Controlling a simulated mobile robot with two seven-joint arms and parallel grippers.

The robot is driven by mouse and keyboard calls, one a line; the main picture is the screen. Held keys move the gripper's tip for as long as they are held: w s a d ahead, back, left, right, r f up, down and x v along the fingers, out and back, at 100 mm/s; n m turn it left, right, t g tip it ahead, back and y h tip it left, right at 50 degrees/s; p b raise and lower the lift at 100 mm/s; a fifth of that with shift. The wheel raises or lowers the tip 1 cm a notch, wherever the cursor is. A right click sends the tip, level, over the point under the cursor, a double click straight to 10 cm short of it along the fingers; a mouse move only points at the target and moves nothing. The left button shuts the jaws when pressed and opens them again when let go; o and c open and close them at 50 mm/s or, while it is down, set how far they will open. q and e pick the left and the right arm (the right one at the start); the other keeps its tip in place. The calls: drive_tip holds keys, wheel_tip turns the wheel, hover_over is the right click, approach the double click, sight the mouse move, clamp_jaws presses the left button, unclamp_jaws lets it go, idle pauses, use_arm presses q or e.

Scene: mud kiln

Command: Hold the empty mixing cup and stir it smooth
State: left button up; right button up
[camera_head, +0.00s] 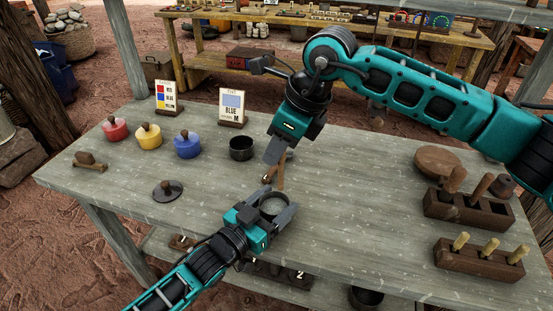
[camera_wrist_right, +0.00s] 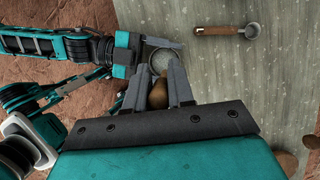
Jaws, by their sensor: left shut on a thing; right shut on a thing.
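My left gripper (camera_head: 262,212) is shut around the mixing cup (camera_head: 273,206), low over the front middle of the table. The cup looks upright, with a greyish inside; I cannot tell whether it holds anything. It also shows in the right wrist view (camera_wrist_right: 160,60). My right gripper (camera_head: 280,153) points down behind the cup, shut on a brown wooden stirring stick (camera_head: 282,175). Its rounded brown end (camera_wrist_right: 158,95) shows between the fingers in the wrist view. The stick's lower end is close to the cup's far rim; I cannot tell whether it is inside.
Red (camera_head: 115,129), yellow (camera_head: 148,136) and blue (camera_head: 187,144) lidded pots, a dark bowl (camera_head: 241,148) and a dark lid (camera_head: 167,190) stand left. Wooden racks (camera_head: 468,210) fill the right.

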use_arm(q)
drive_tip(key=o, duration=1.2)
drive_tip(key=shift+s, duration=0.1)
drive_tip(key=v, duration=1.2)
use_arm(e)
drive_tip(key=shift+s+a, duration=0.1)
